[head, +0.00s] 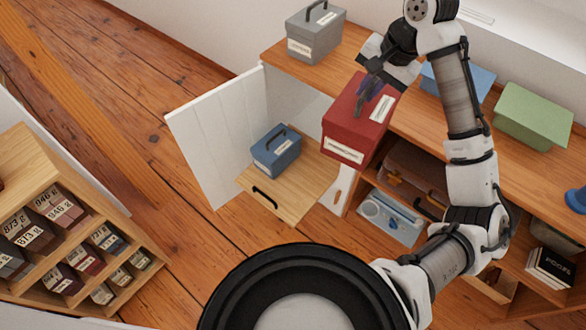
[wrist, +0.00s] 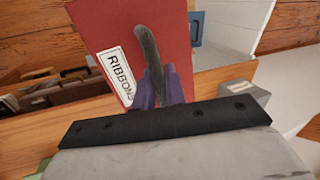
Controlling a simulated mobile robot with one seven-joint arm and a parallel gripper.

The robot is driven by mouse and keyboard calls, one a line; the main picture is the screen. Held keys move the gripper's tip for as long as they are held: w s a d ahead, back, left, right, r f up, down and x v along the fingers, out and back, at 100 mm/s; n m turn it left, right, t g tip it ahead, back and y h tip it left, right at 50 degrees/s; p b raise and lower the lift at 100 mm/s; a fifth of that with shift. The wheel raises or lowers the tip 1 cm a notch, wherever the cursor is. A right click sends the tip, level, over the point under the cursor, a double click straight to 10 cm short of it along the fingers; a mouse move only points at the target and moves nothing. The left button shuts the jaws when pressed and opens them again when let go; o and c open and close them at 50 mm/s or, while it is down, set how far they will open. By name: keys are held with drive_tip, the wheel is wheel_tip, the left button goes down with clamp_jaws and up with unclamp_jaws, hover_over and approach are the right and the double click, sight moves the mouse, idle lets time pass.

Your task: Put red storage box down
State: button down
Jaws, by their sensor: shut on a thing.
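The red storage box (head: 351,133) has a dark handle on top and white labels. It shows at the front edge of the wooden shelf unit's top in the head view; I cannot tell whether it touches that top. My gripper (head: 369,88) is above it, shut on its handle. In the wrist view, the purple fingers of my gripper (wrist: 160,82) close around the dark handle of the red box (wrist: 204,30), whose label reads "RIBBONS". The underside of the box is hidden.
A grey box (head: 313,40) stands at the top's far left end. A blue box (head: 455,85) and a green box (head: 532,116) sit further right. Below, another blue box (head: 277,153) rests on a wooden drawer (head: 262,194) beside an open white door (head: 214,137).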

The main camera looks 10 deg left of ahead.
drive_tip(key=s+a+f+n, duration=0.1)
drive_tip(key=a+f, duration=0.2)
drive_tip(key=f, duration=1)
drive_tip(key=s+a+f+n, duration=0.1)
drive_tip(key=a+f, duration=0.3)
drive_tip(key=f, duration=1)
drive_tip(key=s+a+f+n+g, duration=0.1)
drive_tip(key=a+f+n, duration=0.2)
drive_tip(key=f, duration=1.1)
drive_tip(key=shift+s+a, duration=0.35)
drive_tip(key=shift+a, duration=0.1)
drive_tip(key=shift+s+f, duration=0.1)
